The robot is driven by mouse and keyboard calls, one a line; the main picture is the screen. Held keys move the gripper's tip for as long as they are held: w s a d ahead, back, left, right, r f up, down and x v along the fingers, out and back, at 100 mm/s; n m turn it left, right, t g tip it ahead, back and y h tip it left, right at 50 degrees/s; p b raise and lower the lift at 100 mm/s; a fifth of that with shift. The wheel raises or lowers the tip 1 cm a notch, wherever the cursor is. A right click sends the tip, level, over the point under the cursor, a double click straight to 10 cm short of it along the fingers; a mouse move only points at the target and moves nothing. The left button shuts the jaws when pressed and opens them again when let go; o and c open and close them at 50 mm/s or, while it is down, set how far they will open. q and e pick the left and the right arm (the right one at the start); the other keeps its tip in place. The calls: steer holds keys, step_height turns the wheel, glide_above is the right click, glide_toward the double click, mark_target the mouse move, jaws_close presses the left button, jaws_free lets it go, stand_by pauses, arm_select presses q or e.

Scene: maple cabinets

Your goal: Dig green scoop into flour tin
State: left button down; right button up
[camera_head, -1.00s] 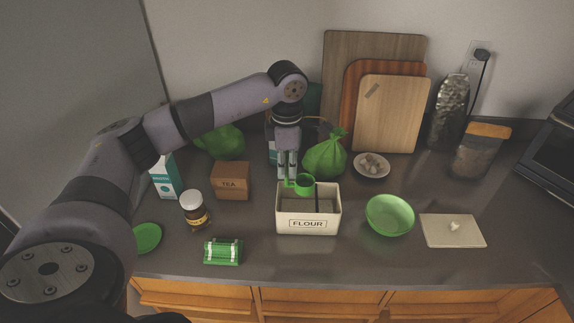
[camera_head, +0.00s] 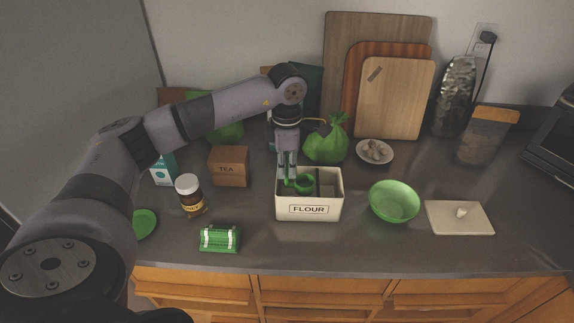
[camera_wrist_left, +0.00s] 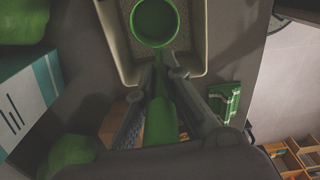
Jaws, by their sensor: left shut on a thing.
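The cream flour tin (camera_head: 308,210) stands open-topped on the dark counter, with a dark divider bar across its inside. My left gripper (camera_head: 288,178) points down at the tin's left part and is shut on the handle of the green scoop (camera_head: 304,184). The scoop's round cup sits inside the tin's opening, below the rim. In the left wrist view the scoop's cup (camera_wrist_left: 155,22) lies over the tin's inside, with its handle between the fingers of my gripper (camera_wrist_left: 160,95). How deep the cup is in the flour I cannot tell. My right gripper is not in view.
A brown tea box (camera_head: 229,167), a honey jar (camera_head: 189,195) and a green striped bundle (camera_head: 220,239) stand left of the tin. A green bowl (camera_head: 394,202) and a pale board (camera_head: 459,218) lie right. A green bag (camera_head: 326,146) stands behind.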

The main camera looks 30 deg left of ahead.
mark_target(287, 184)
arm_select(q)
steer(key=shift+f+b, duration=1.45)
steer(key=shift+f, duration=0.65)
steer(key=shift+r, duration=0.15)
steer(key=shift+r+p, duration=2.85)
steer(key=shift+r, duration=1.75)
